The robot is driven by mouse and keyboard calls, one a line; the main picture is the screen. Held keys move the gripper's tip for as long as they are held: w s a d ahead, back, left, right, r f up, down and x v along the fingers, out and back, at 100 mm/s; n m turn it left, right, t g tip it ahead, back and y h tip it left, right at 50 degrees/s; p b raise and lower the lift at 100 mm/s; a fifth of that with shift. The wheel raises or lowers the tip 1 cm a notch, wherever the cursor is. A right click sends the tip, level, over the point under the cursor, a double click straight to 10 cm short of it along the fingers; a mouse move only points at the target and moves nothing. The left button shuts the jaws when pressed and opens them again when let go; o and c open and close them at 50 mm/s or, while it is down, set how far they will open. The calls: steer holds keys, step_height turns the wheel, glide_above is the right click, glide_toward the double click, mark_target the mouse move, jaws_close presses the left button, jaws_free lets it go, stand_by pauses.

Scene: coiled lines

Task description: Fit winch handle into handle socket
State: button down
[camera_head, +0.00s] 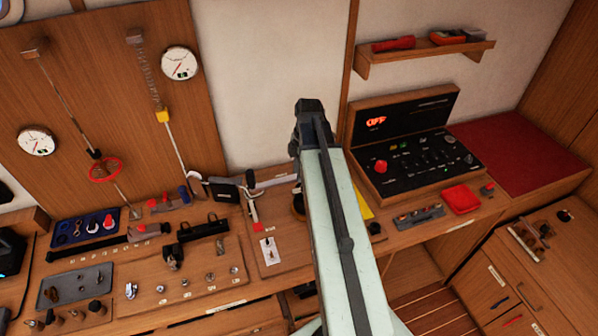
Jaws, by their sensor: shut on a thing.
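My pale green arm rises from the bottom centre to its dark elbow, then bends down over the bench. My gripper (297,198) is low behind the arm near the back of the bench, and only a dark edge of it shows. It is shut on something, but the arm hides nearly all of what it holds. I cannot make out the winch handle for certain. A red-tipped lever (254,207) stands just left of the gripper, beside a black block (223,190). I cannot tell whether the two touch the gripper. The handle socket is not clearly seen; the arm may cover it.
Left of the arm, the bench holds a board with several small fittings (175,285), a blue tray (85,228) and a white switch plate (269,250). On the right are a black control panel (415,160), a red box (461,199) and a grey rack (419,216).

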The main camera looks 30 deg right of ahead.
steer(key=shift+f, duration=0.15)
steer(key=shift+f+b, duration=1.15)
steer(key=shift+b, duration=0.1)
steer(key=shift+f, duration=0.1)
steer(key=c, duration=0.8)
jaws_free()
step_height(320, 180, up, 6)
steer(key=p, duration=0.5)
steer(key=shift+f, duration=0.4)
